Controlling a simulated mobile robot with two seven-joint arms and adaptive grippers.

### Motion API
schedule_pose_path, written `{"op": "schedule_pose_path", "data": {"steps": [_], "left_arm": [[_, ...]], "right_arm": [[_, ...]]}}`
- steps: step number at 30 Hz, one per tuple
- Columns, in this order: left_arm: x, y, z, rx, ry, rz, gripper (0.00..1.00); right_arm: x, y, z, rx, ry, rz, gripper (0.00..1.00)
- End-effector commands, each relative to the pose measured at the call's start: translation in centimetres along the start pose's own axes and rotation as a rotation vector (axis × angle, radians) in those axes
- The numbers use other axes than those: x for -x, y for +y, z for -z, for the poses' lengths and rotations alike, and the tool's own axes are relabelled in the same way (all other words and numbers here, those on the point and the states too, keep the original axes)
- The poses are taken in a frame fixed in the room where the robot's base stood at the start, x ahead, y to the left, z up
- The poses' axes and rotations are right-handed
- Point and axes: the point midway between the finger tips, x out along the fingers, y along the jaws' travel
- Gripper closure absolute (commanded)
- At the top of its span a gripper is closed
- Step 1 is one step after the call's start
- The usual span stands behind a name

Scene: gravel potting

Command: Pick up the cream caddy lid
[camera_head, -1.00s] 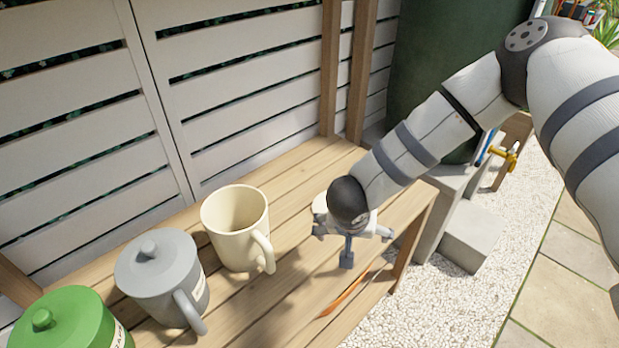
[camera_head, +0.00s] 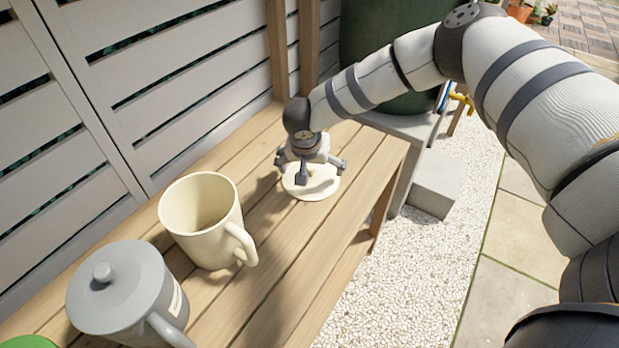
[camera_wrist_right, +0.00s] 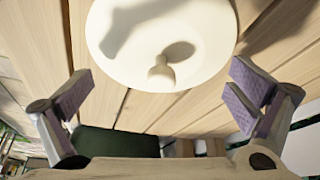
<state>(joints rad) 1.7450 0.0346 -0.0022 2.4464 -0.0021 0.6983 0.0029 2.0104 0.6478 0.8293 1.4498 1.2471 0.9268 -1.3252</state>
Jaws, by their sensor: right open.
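The cream caddy lid (camera_head: 311,187) lies on the wooden bench to the right of the open cream caddy (camera_head: 207,222). My right gripper (camera_head: 311,178) is right over the lid and hides part of it in the head view. In the right wrist view the lid (camera_wrist_right: 150,40) is a pale disc with its round knob (camera_wrist_right: 161,75) toward the gripper. The purple-padded fingers of the right gripper (camera_wrist_right: 160,98) are spread wide, with the knob between and beyond them and nothing held. My left gripper is not in view.
A grey lidded caddy (camera_head: 120,295) stands left of the cream one, and a green edge (camera_head: 28,342) shows at the bottom left. A slatted fence (camera_head: 190,85) runs behind the bench (camera_head: 290,255). Gravel lies to the right.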

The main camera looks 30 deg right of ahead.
Motion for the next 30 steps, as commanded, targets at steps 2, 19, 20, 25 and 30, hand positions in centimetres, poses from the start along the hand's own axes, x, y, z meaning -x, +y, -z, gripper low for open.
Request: {"op": "schedule_pose_path", "data": {"steps": [2, 19, 20, 25, 30], "left_arm": [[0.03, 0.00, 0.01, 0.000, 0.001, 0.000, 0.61], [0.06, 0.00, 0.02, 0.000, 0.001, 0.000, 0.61], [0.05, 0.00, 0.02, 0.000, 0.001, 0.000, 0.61], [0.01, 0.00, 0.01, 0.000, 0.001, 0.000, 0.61], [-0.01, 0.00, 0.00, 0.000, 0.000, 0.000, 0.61]], "right_arm": [[0.01, -0.07, 0.08, 0.000, 0.001, 0.002, 0.00], [0.01, 0.03, -0.02, 0.001, 0.000, 0.000, 0.95], [-0.02, 0.04, -0.04, 0.001, 0.000, 0.000, 0.97], [-0.13, 0.08, -0.20, 0.003, -0.003, -0.002, 0.99], [-0.20, 0.08, -0.34, 0.004, -0.005, -0.002, 1.00]]}}
